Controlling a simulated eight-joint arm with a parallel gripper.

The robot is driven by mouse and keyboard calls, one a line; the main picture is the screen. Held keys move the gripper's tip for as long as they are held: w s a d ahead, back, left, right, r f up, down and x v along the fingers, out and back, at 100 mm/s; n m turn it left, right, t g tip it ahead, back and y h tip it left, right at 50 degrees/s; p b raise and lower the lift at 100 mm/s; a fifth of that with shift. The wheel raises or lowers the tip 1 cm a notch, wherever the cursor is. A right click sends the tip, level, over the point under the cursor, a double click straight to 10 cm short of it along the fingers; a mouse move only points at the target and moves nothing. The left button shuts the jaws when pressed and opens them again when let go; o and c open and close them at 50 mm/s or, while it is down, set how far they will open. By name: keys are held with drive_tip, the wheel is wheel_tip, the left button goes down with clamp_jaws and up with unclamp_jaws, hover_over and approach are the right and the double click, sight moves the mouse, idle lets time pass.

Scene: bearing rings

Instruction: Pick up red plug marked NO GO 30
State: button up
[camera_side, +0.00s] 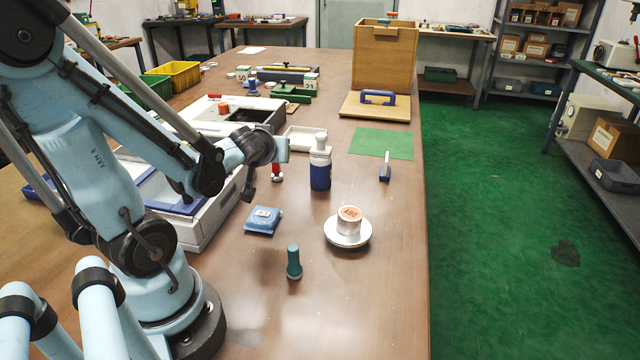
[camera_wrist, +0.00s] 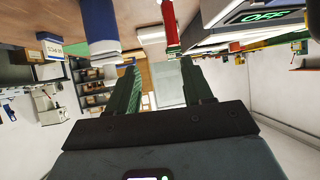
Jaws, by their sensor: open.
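The red plug (camera_side: 277,171) stands on the table in the side view, just below and beside the end of my arm, partly hidden by it. It also shows in the wrist view (camera_wrist: 171,28) at the top, as a red body with a paler end. Its marking cannot be read. My gripper (camera_wrist: 159,65) is open and empty, with its two dark green fingers apart. The plug lies beyond the fingertips, nearer the right finger in the wrist view, and not between them.
A blue and white bottle (camera_side: 320,170) stands close to the right of the plug. A blue block (camera_side: 263,220), a white dish (camera_side: 347,240) with a labelled cup, and a teal plug (camera_side: 293,262) are nearer the front. A white open box (camera_side: 215,215) is on the left.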

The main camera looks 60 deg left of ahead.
drive_tip(key=shift+n+y, duration=0.4)
drive_tip(key=shift+s+a+x, duration=0.2)
drive_tip(key=shift+s+x, duration=0.05)
drive_tip(key=shift+x, duration=1.85)
drive_tip(key=shift+s+a+x, duration=0.2)
drive_tip(key=shift+s+x, duration=0.05)
drive_tip(key=shift+x, duration=1.9)
drive_tip(key=shift+s+a+x, duration=0.2)
drive_tip(key=shift+s+x, duration=0.05)
drive_tip(key=shift+x, duration=1.85)
drive_tip(key=shift+r, duration=0.1)
clamp_jaws()
